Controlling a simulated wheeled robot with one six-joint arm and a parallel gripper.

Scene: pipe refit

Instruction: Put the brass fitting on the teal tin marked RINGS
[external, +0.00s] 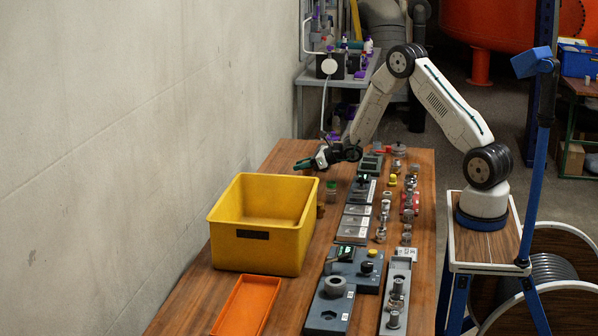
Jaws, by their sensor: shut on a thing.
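My gripper (304,164) is at the far left part of the wooden bench, held low above its surface, pointing left. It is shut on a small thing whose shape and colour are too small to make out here. I cannot pick out the brass fitting for certain. A small container with a green top (331,186) stands just below and to the right of my gripper. A brownish container (321,206) stands in front of it, close to the yellow bin. No RINGS marking is readable, so I cannot tell which container is the teal tin.
A yellow bin (238,247) stands on the wooden bench (183,309), with an orange tray (246,306) in front. Grey plates (354,221) and several metal fittings (384,208) line the middle and right. A grey wall runs along the left.

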